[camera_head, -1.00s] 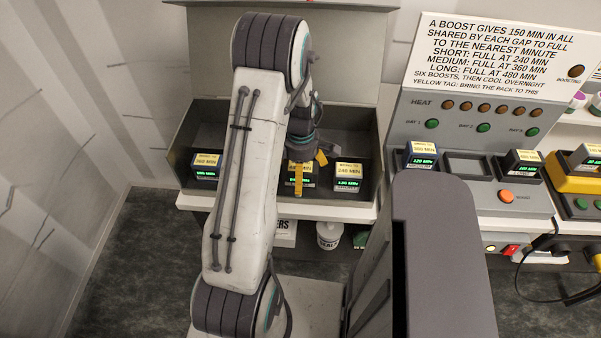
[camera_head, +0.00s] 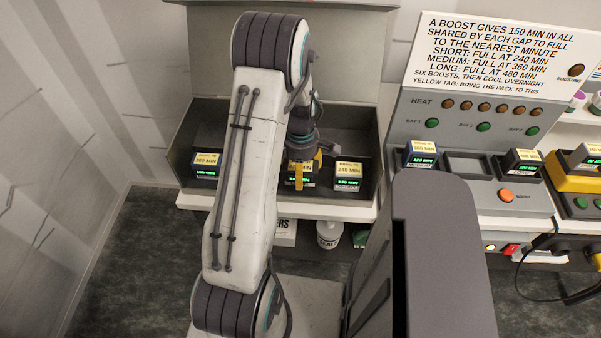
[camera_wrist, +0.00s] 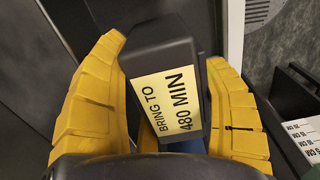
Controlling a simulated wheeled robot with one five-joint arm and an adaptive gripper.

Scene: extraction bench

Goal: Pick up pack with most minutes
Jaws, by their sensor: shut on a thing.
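My gripper (camera_head: 299,176) is down in the grey bin (camera_head: 230,115), its yellow fingers shut around the middle pack (camera_head: 300,182). In the wrist view the yellow fingers press both sides of this dark pack (camera_wrist: 165,90), whose yellow tag reads "BRING TO 480 MIN". Its green display is mostly hidden by a finger in the head view. To its left in the bin stands a pack tagged 360 MIN (camera_head: 206,165), and to its right a pack tagged 240 MIN (camera_head: 348,175); their small green readings are hard to read.
Right of the bin, the boost station (camera_head: 475,140) holds a pack reading 120 MIN (camera_head: 422,156) in its left bay and another pack (camera_head: 522,163) in its right bay; the middle bay is empty. A yellow unit (camera_head: 575,180) stands far right. A sign (camera_head: 505,50) stands above the station.

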